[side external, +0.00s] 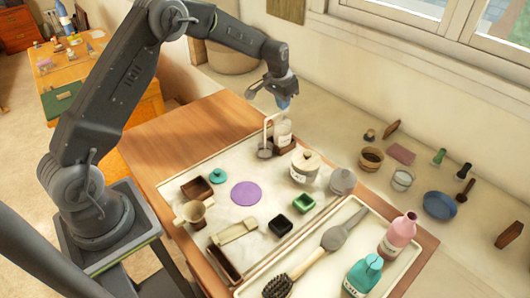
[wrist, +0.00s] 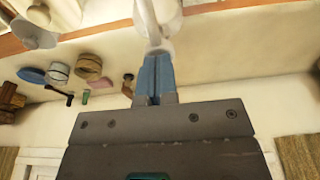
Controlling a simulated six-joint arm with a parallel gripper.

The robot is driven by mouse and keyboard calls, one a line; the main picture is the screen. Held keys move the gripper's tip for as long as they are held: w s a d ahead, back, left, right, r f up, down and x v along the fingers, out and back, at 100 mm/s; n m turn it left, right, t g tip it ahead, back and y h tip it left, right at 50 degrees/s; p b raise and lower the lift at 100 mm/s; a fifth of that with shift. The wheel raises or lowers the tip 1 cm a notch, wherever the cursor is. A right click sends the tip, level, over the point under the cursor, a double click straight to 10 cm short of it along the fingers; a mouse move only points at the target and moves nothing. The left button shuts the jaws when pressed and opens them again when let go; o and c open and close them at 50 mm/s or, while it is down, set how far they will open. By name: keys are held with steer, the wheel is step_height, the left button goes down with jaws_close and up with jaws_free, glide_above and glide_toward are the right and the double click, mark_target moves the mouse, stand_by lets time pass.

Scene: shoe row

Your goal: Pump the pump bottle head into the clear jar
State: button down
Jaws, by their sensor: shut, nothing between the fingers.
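My gripper (side external: 284,102) is shut and empty, its blue fingertips pointing down just above the pump bottle (side external: 283,130) near the back of the mat. The bottle is pale with a label and stands upright. A thin pale spout (side external: 267,125) bends down on its left, above a small grey round thing (side external: 265,153). I cannot tell whether that is the clear jar. In the wrist view the closed fingers (wrist: 155,75) point at a white pump head (wrist: 155,22). It is too small to tell whether they touch.
A lidded white jar (side external: 305,167) and a grey rounded bottle (side external: 342,181) stand to the right. A purple disc (side external: 245,193), small boxes and a tray (side external: 375,280) with a brush, a pink bottle (side external: 398,235) and a teal bottle (side external: 362,275) lie nearer the front. The wooden table's left part is bare.

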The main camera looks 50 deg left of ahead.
steer(key=shift+x, duration=0.85)
steer(key=shift+s, duration=0.25)
steer(key=shift+v, duration=0.95)
steer(key=shift+w+f, duration=0.25)
steer(key=shift+r, duration=0.4)
stand_by(0.3)
steer(key=shift+w+v, duration=0.2)
steer(key=shift+v, duration=0.65)
steer(key=shift+w+v, duration=0.15)
steer(key=shift+v, duration=0.75)
steer(key=shift+w+v, duration=0.2)
steer(key=shift+v, duration=1.55)
steer(key=shift+w, duration=0.2)
